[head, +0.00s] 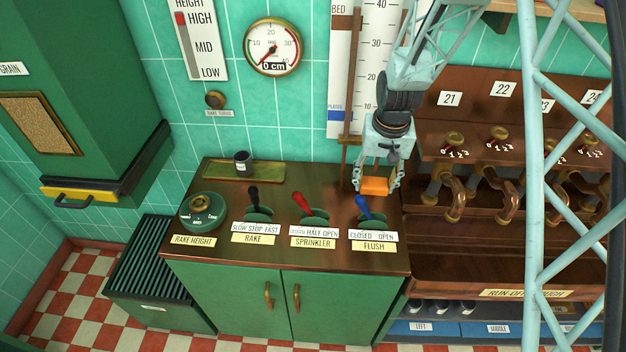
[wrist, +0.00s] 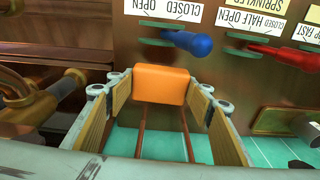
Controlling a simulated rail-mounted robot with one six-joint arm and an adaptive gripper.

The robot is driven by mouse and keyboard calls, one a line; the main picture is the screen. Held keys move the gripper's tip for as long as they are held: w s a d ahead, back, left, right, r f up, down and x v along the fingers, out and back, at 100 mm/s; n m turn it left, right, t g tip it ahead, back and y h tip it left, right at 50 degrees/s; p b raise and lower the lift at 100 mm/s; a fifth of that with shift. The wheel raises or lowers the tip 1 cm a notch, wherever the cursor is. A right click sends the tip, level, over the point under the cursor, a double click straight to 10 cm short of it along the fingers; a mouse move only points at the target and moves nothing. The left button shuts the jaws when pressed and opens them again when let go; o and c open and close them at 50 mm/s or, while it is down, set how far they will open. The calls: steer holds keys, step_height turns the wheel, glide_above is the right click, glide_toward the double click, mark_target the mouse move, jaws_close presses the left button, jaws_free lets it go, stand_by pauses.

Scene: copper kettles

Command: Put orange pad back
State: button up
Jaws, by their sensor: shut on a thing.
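The orange pad (head: 376,187) is a small block with rounded edges. My gripper (head: 377,182) is shut on it, with one finger on each side. In the head view they are over the right end of the brown control counter, above and beside the blue flush lever (head: 363,207). In the wrist view the orange pad (wrist: 160,84) sits between the fingertips of my gripper (wrist: 160,88), and the blue lever (wrist: 188,42) shows just beyond it. I cannot tell the exact gap between pad and counter.
The counter (head: 230,227) also bears a red sprinkler lever (head: 302,203), a black rake lever (head: 255,198), a round rake-height dial (head: 201,209) and a green tray (head: 270,172) with a dark cup (head: 242,163). Brown shelves with taps (head: 497,190) stand right.

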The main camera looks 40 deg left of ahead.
steer(key=a+f, duration=0.1)
steer(key=a, duration=0.1)
steer(key=a+f, duration=0.1)
steer(key=a, duration=0.2)
steer(key=a+f+b, duration=0.1)
steer(key=a, duration=0.1)
steer(key=shift+s+a, duration=0.1)
steer(key=shift+a, duration=0.2)
steer(key=shift+a+f, duration=0.1)
steer(key=shift+a, duration=0.1)
glide_above(309, 177)
steer(key=d, duration=0.1)
steer(key=shift+s+d+f, duration=0.1)
steer(key=shift+s+f, duration=0.1)
steer(key=shift+f, duration=0.5)
steer(key=shift+a, duration=0.45)
steer(key=shift+f, duration=1.8)
steer(key=shift+f, duration=0.15)
